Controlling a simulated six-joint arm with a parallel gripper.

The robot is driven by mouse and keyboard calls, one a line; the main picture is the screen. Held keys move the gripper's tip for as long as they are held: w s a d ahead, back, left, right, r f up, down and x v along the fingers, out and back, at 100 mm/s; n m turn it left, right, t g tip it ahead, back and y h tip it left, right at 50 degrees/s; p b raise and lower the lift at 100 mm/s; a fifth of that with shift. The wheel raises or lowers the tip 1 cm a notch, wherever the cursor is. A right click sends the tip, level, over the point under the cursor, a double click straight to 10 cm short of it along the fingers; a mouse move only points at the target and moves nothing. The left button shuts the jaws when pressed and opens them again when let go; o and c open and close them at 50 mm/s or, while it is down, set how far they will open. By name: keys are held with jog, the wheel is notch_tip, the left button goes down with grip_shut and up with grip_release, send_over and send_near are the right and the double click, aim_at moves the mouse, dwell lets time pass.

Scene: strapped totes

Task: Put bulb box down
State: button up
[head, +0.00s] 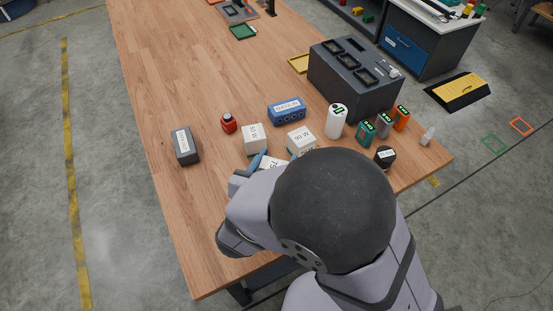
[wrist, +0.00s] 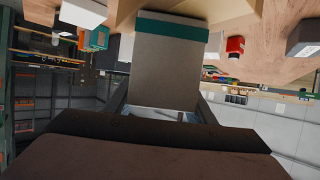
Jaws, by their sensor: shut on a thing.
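My gripper (head: 251,168) is shut on a pale bulb box (head: 272,162) with a number beginning with 75 on its top. My arm hides much of the box in the head view. In the wrist view the bulb box (wrist: 168,68) fills the space between the two fingers (wrist: 162,108); its face is grey-beige with a teal band at the far end. Whether its base touches the table is hidden. Two similar white boxes with W labels stand just beyond it: one at the left (head: 256,139) and one at the right (head: 300,139).
Close by are a blue DATA IN case (head: 286,111), a red jar (head: 228,123), a dark grey labelled box (head: 185,146) and a white cylinder (head: 336,121). A large dark case (head: 355,82) stands behind. The wooden table (head: 185,75) is clear at left and front left.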

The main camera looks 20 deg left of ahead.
jog(key=shift+f, duration=0.2)
jog(key=o, duration=1.1)
jog(key=shift+r, duration=0.1)
jog(key=shift+r, duration=0.2)
jog(key=shift+s, duration=0.3)
jog(key=b+v, duration=0.1)
jog(key=v, duration=1)
jog(key=shift+s+r, duration=0.15)
jog(key=shift+s, duration=0.05)
